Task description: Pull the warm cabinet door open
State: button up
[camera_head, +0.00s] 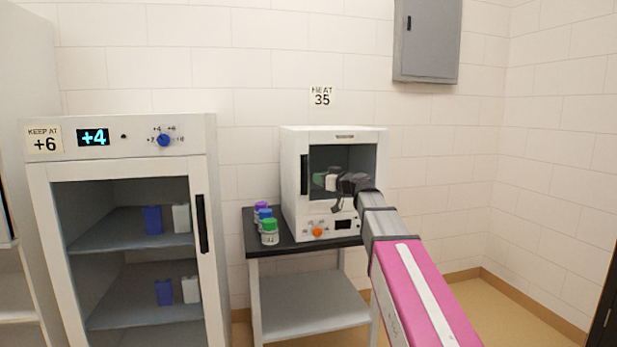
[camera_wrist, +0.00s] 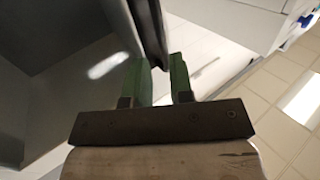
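The warm cabinet (camera_head: 291,200) is a small white box on a table, under a "HEAT 35" label. Its door has a dark window (camera_head: 345,157) and a black vertical handle (camera_head: 304,174) on the left; the door looks shut. My gripper (camera_head: 322,179) is in front of the window, just right of the handle in the head view. In the wrist view, my green fingers (camera_wrist: 161,72) stand apart with a gap between them. The dark handle (camera_wrist: 149,28) reaches down to the gap at the fingertips; I cannot tell whether either finger touches it.
The black-topped table (camera_head: 300,246) also holds several capped jars (camera_head: 269,232) left of the cabinet. An orange knob (camera_head: 317,232) is below the door. A larger white fridge (camera_head: 125,180) stands at the left. A grey wall box (camera_head: 427,40) hangs at upper right. Floor at right is clear.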

send_over(306, 191)
jog(key=shift+w, duration=0.35)
grip_shut()
